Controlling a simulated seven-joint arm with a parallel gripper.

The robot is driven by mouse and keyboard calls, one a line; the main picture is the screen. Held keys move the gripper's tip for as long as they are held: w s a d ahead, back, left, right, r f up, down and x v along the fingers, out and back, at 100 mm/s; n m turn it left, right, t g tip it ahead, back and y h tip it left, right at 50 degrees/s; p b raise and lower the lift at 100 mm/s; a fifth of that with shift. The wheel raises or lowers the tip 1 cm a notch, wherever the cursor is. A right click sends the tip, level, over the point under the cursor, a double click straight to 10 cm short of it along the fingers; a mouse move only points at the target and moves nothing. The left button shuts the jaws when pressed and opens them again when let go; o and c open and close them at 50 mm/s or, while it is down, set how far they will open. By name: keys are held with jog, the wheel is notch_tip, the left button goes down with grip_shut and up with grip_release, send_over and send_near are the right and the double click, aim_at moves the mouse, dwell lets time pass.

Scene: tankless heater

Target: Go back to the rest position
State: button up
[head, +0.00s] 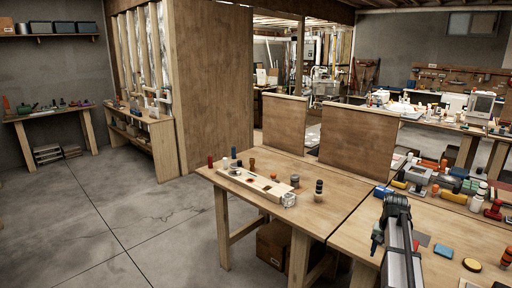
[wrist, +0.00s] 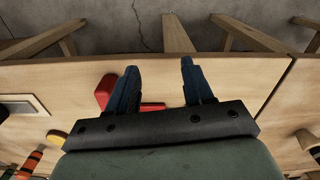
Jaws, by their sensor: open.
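My gripper (wrist: 161,68) shows in the wrist view with its two dark blue fingers apart. No object is clearly held between them. The fingers lie over the wooden tabletop (wrist: 230,82). A red object (wrist: 104,92) shows beside and behind the left finger, and a red part also shows between the fingers; the fingers partly hide it, and I cannot tell whether they touch it. In the head view my dark and grey arm rises over the right-hand table (head: 350,238); the fingers cannot be made out clearly there.
A long light board with fittings (head: 258,185) lies on the left table (head: 225,178), near small bottles. Tools, jars and a blue block (head: 443,251) crowd the right table around my arm. Upright wooden panels (head: 357,145) stand behind. The floor (head: 110,220) at left is open.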

jog(key=s+a+f+n, duration=0.2)
jog(key=s+a+f, duration=0.3)
jog(key=a+f, duration=0.4)
jog(key=s+a+f+n, duration=0.35)
jog(key=a+f, duration=0.35)
jog(key=a, duration=0.3)
jog(key=s+a+f+n, duration=0.2)
jog(key=s+a+f, duration=0.4)
jog(key=a+f, duration=0.3)
jog(key=s+f+g, duration=0.2)
jog(key=s+f, duration=0.4)
jog(key=s, duration=0.3)
jog(key=s+f+g, duration=0.2)
jog(key=s+f, duration=0.5)
jog(key=s, duration=0.3)
jog(key=s+a+f+g, duration=0.1)
jog(key=s+f+g, duration=0.1)
jog(key=s+f, duration=0.4)
jog(key=s, duration=0.4)
jog(key=shift+f+g, duration=0.2)
jog(key=shift+g, duration=0.2)
